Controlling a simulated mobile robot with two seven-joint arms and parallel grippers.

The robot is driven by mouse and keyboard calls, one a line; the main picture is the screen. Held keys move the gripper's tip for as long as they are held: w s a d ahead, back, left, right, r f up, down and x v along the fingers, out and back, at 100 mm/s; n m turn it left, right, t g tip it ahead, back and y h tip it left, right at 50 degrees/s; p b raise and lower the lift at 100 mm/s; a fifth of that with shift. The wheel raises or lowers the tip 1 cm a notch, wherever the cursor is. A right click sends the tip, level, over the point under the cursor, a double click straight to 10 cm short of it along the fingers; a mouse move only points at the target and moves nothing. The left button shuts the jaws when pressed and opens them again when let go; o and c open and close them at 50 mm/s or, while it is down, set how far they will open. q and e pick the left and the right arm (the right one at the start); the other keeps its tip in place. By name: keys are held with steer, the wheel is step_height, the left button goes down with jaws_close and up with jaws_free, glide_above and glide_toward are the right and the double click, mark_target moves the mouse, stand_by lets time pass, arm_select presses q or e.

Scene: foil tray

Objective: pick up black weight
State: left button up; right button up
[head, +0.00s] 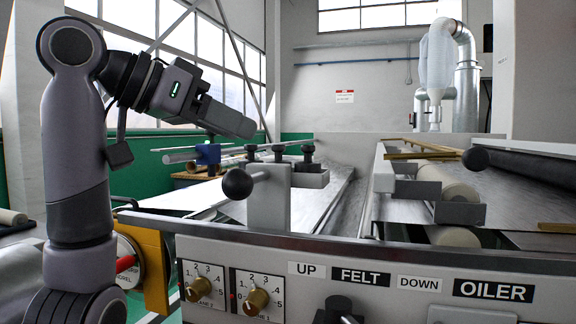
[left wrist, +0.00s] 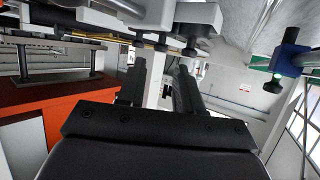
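Several small black knob-shaped pieces stand in a row behind the control panel; one black weight (head: 308,152) stands at the small grey tray (head: 312,180). I cannot tell which piece is the task's weight. My left gripper (head: 246,127) is above and left of this row in the head view, apart from it. In the left wrist view the left gripper (left wrist: 162,70) has its two fingers spread with nothing between them. Dark knobs (left wrist: 190,51) show just beyond the fingertips there. My right gripper is not in view.
The control panel (head: 400,262) runs across the front. A blue clamp (head: 208,154) on a rod stands left of the row. Rollers (head: 448,181) lie to the right.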

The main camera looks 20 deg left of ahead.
mark_target(273, 146)
arm_select(q)
steer(key=shift+x, duration=3.55)
jaws_close()
